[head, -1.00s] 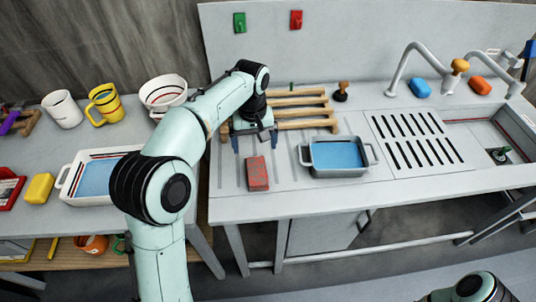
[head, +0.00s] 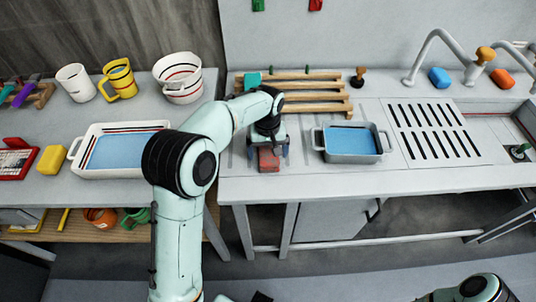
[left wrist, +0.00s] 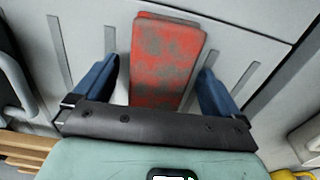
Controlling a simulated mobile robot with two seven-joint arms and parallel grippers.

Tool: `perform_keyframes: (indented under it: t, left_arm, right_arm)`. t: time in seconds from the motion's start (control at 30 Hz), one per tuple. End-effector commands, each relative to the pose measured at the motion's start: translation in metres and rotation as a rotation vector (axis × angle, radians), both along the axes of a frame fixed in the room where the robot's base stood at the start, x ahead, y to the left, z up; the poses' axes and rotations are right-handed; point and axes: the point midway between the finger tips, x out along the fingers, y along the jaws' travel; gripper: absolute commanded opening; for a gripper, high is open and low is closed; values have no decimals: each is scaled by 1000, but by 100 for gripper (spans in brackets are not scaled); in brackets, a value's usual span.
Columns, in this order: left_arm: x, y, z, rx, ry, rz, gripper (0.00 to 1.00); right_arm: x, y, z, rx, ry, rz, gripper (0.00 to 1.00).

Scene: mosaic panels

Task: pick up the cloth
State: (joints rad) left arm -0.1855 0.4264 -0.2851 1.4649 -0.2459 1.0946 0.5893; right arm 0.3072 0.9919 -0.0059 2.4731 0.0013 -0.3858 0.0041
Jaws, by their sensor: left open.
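The cloth (head: 268,163) looks like a folded red oblong with grey worn patches. It lies on the grey counter near its front edge, left of the grey basin. My left gripper (head: 268,152) is over it, pointing down, with its blue fingers open. In the left wrist view the cloth (left wrist: 166,58) lies between the two spread fingers, with a gap on each side. The near end of the cloth is hidden behind the gripper's dark bar there. My right gripper is out of view.
A grey basin with blue inside (head: 384,148) stands close to the right of the cloth. A wooden rack (head: 320,96) lies behind it. A white tray (head: 90,171) and a yellow block (head: 52,160) are on the left counter. A slotted drainboard (head: 470,150) is farther right.

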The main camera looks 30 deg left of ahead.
Motion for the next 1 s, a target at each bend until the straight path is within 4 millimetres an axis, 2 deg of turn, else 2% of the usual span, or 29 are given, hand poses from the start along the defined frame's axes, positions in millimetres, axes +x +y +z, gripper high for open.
perform_keyframes:
  t: [0.27, 0.43, 0.47, 0.77, 1.0]
  left_arm:
    - [0, 0, -5, 0, 0, 0, 98]
    - [0, 0, -5, 0, 0, 0, 46]
    - [0, 0, -5, 0, 0, 0, 43]
    - [0, 0, -3, -1, -1, 0, 43]
    - [1, 0, 17, -1, -4, -1, 43]
  right_arm:
    - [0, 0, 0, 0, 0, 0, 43]
    - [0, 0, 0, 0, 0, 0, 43]
    - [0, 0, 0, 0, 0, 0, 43]
    - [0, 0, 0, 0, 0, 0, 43]
    - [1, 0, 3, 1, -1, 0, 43]
